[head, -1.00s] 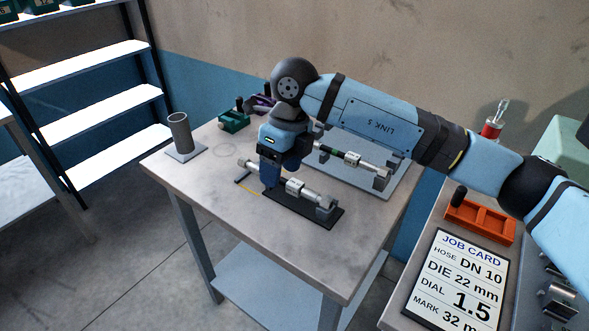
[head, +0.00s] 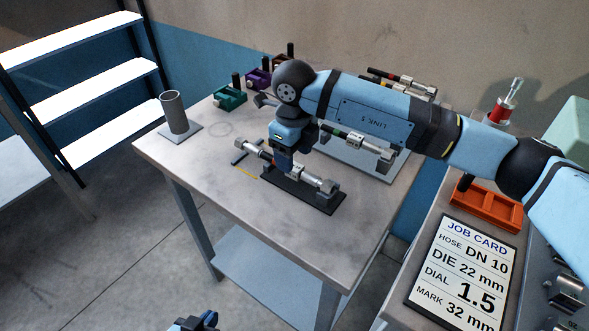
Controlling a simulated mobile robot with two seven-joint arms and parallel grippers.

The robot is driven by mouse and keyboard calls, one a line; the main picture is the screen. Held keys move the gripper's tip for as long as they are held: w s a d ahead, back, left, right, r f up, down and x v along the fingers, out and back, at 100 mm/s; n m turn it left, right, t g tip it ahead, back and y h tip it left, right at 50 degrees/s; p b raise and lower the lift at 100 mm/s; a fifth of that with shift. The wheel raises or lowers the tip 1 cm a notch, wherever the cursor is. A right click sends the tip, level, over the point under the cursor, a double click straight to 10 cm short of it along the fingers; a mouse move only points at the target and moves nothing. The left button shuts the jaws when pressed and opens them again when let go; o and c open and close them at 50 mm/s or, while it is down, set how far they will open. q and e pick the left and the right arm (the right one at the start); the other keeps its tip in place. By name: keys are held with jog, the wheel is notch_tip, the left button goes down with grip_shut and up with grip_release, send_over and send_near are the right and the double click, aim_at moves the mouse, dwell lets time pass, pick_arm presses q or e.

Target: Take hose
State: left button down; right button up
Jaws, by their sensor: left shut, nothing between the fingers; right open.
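A hose with metal end fittings (head: 312,180) lies on a dark stand (head: 322,202) near the front of the worktable. My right gripper (head: 285,172) points down over the middle of this hose with its jaws open; it hides that stretch, and I cannot tell whether the fingers touch it. A second hose piece with metal fittings (head: 380,153) lies on a pale stand (head: 360,166) behind, partly hidden by my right arm. My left gripper (head: 196,322) shows only in part at the bottom edge, away from the table, shut and empty.
A grey cylinder on a plate (head: 174,113) stands at the table's left corner. Green (head: 229,96) and purple (head: 257,78) holders stand at the back. A job card (head: 463,270) and an orange tray (head: 484,205) are on the right bench. The table's front is clear.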

aim_at(295, 166)
jog(key=f, duration=0.4)
jog(key=shift+w+f, duration=0.25)
grip_shut()
jog(key=shift+r, duration=0.1)
